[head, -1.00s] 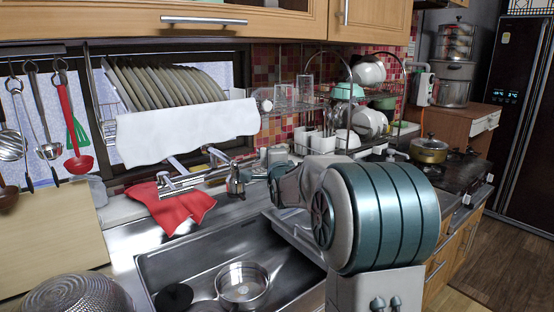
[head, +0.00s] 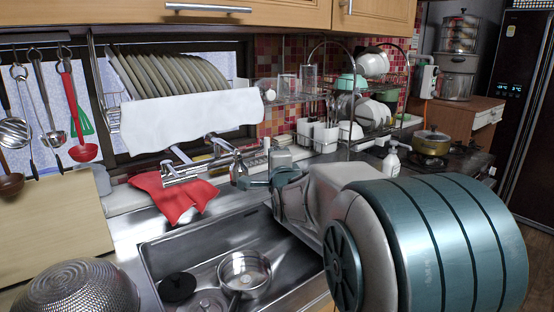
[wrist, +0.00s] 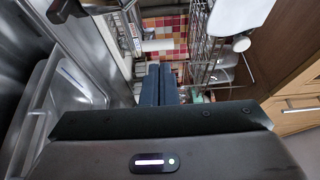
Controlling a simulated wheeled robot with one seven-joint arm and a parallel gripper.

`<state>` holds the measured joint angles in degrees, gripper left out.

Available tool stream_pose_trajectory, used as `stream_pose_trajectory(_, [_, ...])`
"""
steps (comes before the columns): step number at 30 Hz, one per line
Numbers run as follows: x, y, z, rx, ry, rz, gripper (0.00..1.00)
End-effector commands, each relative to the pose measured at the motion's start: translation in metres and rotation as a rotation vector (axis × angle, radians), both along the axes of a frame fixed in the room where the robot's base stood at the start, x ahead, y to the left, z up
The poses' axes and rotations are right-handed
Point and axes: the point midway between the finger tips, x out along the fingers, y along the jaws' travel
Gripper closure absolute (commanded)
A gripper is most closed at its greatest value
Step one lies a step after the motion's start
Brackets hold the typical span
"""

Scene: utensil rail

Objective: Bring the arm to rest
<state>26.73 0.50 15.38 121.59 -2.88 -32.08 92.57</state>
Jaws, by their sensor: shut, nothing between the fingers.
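My gripper (wrist: 159,86) shows in the wrist view as two dark blue fingers side by side, shut and empty. It points toward the red tiled wall and the wire rack. In the head view my arm (head: 420,245) fills the lower right, in front of the counter and the sink's right side. The utensil rail (head: 35,40) is at the upper left. A red ladle (head: 82,150), a steel ladle (head: 52,143), a skimmer (head: 14,130) and a green utensil (head: 84,122) hang there, apart from my arm.
The sink (head: 160,255) holds a steel pan (head: 244,272). A red cloth (head: 175,195) lies by the tap (head: 185,170). A metal colander (head: 75,288) is at the lower left. The dish rack (head: 372,112), a white bottle (head: 391,160) and a pot (head: 431,143) stand beyond my arm.

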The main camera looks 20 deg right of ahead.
Motion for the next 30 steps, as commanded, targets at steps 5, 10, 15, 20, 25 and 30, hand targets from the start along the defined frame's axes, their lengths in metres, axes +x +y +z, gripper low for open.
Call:
stream_pose_trajectory(5, [-0.001, 0.002, 0.0, 0.0, 0.0, 0.002, 1.0])
stream_pose_trajectory(10, [0.0, 0.001, 0.0, 0.0, 0.0, 0.001, 1.0])
stream_pose_trajectory(15, [-0.001, 0.002, 0.0, -0.008, 0.008, 0.002, 1.0])
stream_pose_trajectory(20, [-0.015, 0.017, -0.005, -0.126, 0.136, 0.023, 1.0])
stream_pose_trajectory(25, [-0.06, 0.044, -0.027, -0.401, 0.434, 0.118, 1.0])
stream_pose_trajectory(30, [-0.124, 0.068, -0.052, -0.688, 0.727, 0.31, 1.0])
